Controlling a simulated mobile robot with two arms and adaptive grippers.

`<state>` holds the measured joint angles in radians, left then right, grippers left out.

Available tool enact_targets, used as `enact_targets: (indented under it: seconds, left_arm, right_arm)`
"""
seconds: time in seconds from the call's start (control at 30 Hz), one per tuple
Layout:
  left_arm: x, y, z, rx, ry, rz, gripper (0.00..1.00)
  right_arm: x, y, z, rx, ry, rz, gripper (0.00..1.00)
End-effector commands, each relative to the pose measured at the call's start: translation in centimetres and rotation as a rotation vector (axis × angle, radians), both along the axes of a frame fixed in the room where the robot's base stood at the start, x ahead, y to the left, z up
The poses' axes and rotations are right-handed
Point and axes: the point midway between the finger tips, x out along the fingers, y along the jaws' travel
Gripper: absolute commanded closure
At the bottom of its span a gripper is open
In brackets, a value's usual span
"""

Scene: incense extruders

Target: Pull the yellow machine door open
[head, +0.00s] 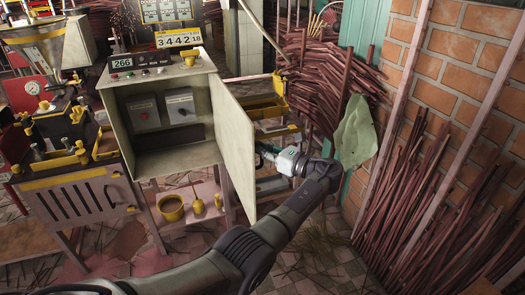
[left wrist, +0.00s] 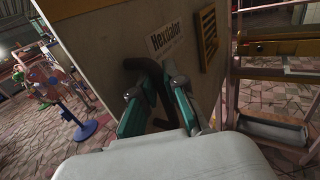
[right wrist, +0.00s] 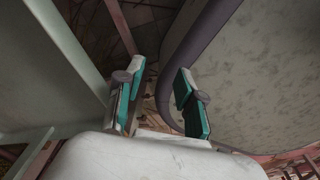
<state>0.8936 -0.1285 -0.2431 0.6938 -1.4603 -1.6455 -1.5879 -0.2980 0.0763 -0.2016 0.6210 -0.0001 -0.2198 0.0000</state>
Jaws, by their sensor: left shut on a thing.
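The machine door (head: 233,135) is a pale cream-beige panel hinged on the right side of a box cabinet (head: 122,130). It stands wide open, swung out to the right, and the cabinet's interior shows. My left gripper (head: 268,153) is at the door's outer face, partly hidden by the door's free edge. In the left wrist view, its teal-padded fingers (left wrist: 152,95) are shut on a dark curved handle (left wrist: 146,72) on the door (left wrist: 110,45). My right gripper (right wrist: 160,88) shows only in its wrist view, with its fingers apart and nothing visible between them.
A brick wall (head: 450,75) with bundles of thin sticks (head: 400,210) stands to the right. A yellow pot (head: 171,208) sits on a low shelf below the cabinet. A yellow ladder-like frame (left wrist: 275,72) is beside the door. A pale surface (right wrist: 255,70) and dark curved edge lie close to my right gripper.

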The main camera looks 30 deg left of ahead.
Motion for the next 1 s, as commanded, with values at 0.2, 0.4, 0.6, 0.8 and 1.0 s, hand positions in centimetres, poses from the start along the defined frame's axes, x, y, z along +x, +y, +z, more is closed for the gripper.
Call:
enact_targets:
  seconds: [0.2,0.4,0.6,0.8,1.0]
  left_arm:
    - [0.13,0.17,0.75,0.009,-0.009,0.004,1.0]
    - [0.14,0.21,0.82,0.009,-0.01,0.004,0.79]
    - [0.12,0.14,0.73,0.008,-0.01,0.003,0.63]
    - [0.09,0.06,0.61,0.007,-0.008,0.003,0.63]
    - [0.06,-0.18,0.52,0.006,-0.008,0.002,0.63]
  right_arm:
    - [-0.22,-0.08,0.05,-0.001,0.003,0.0,0.62]
    - [-0.31,-0.21,0.06,-0.003,0.004,0.0,0.62]
    - [-0.31,-0.48,0.05,-0.006,0.005,0.0,0.62]
    - [-0.32,-0.49,0.04,-0.006,0.005,-0.001,0.62]
    - [-0.26,-0.65,0.01,-0.008,0.004,-0.001,0.62]
